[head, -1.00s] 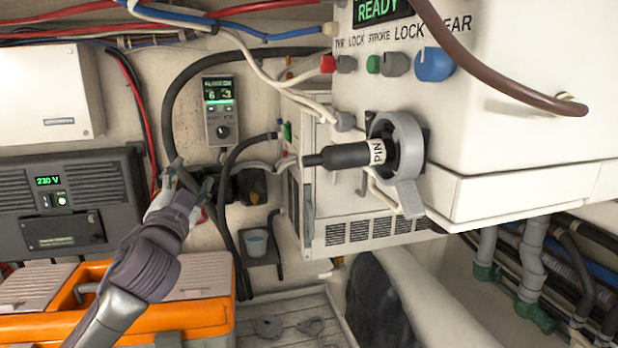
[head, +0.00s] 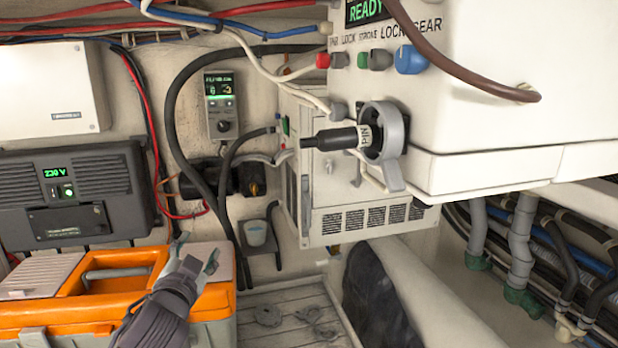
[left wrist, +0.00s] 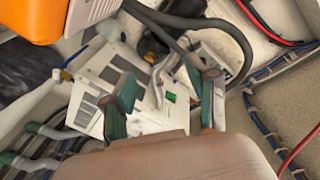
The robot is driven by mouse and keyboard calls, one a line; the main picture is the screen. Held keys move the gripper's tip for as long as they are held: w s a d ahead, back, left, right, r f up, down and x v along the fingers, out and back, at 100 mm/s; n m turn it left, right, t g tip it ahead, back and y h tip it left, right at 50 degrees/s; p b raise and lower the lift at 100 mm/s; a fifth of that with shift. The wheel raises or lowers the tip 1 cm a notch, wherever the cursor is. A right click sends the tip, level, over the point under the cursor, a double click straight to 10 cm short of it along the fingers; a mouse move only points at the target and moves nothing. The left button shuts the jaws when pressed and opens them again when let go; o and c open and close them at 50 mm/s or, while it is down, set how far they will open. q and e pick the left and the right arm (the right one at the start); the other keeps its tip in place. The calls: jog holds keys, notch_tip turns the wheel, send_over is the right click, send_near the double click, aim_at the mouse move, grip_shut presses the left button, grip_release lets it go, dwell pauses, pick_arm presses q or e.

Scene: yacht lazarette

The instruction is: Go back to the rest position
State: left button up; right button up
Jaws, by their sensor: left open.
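My left gripper (head: 196,254) is open and empty in the head view. It is at the lower left, in front of the right end of the orange toolbox (head: 85,328). In the left wrist view its two green-padded fingers (left wrist: 165,100) stand apart with nothing held between them. Beyond the fingers the wrist view shows the white unit (left wrist: 110,75) with its vents and a green display. My right gripper does not show in either view.
A white machine (head: 500,90) with a black PIN handle (head: 330,139) juts out at upper right. A grey power unit (head: 70,195) is on the left wall. Slatted floor (head: 290,325) lies below.

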pick_arm(q)
jog(key=s+f+n+g, duration=0.1)
jog(key=s+f+g, duration=0.3)
jog(key=s+f, duration=0.55)
jog(key=s+f+n+g, duration=0.2)
jog(key=s+f+g, duration=0.35)
jog(key=f, duration=0.75)
jog(key=s+d+f+n+g+h, duration=0.15)
jog(key=s+f, duration=0.35)
jog(key=s, duration=0.6)
jog(key=s+f+g, duration=0.3)
jog(key=s+f, duration=0.1)
jog(key=s, duration=0.7)
notch_tip(320, 180, down, 36)
jog(key=s+g+b, duration=0.2)
jog(key=b, duration=0.6)
jog(key=s+a+f+b, duration=0.3)
jog(key=s+f+b, duration=0.1)
jog(key=s+f, duration=1.2)
notch_tip(320, 180, down, 3)
jog(key=shift+a+f+g+b, duration=0.15)
jog(key=shift+g+b, duration=0.15)
jog(key=shift+g, duration=0.1)
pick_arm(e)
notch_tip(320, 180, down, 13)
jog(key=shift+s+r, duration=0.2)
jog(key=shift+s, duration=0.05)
